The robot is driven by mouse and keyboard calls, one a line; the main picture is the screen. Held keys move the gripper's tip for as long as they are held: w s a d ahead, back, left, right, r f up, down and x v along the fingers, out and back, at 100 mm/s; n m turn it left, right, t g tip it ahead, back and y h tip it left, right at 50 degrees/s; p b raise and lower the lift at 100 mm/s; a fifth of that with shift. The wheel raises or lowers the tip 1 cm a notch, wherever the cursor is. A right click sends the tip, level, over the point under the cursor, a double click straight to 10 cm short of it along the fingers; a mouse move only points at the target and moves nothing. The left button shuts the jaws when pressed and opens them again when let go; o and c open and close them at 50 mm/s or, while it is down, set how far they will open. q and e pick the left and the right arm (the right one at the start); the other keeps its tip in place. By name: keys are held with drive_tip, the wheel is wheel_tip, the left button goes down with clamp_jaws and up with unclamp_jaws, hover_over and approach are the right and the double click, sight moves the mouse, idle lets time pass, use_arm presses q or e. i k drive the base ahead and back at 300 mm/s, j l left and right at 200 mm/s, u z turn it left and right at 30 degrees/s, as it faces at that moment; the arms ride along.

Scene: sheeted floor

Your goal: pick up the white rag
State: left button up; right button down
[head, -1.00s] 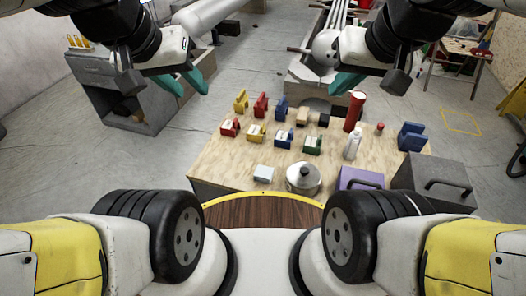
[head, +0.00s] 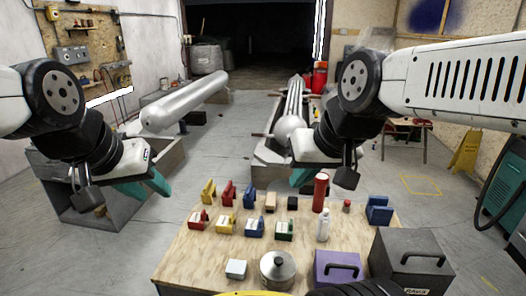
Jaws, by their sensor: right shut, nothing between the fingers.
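A small white block-like thing (head: 236,268), perhaps the folded white rag, lies at the front of the wooden table, left of a steel pot. At this size I cannot tell whether it is cloth. My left gripper (head: 148,186) is at the left, off the table's left side in the picture, with its two teal fingers apart and nothing between them. My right gripper (head: 302,177) appears above the table's far edge, well away from the white thing. Its teal fingers are shut and empty, partly hidden by its wrist.
The wooden table (head: 185,262) holds rows of coloured blocks, a red flask (head: 320,192), a white bottle (head: 323,226), the lidded pot (head: 278,270), a purple box (head: 337,268) and a grey toolbox (head: 409,262). A grey cabinet (head: 85,215) stands at left.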

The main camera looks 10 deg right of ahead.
sight(236, 268)
drive_tip(key=k+l+u, duration=0.1)
drive_tip(key=l+u, duration=0.3)
drive_tip(key=k+l+u, duration=0.2)
drive_tip(key=u, duration=0.2)
drive_tip(key=k+l+u, duration=0.15)
drive_tip(key=u, duration=0.2)
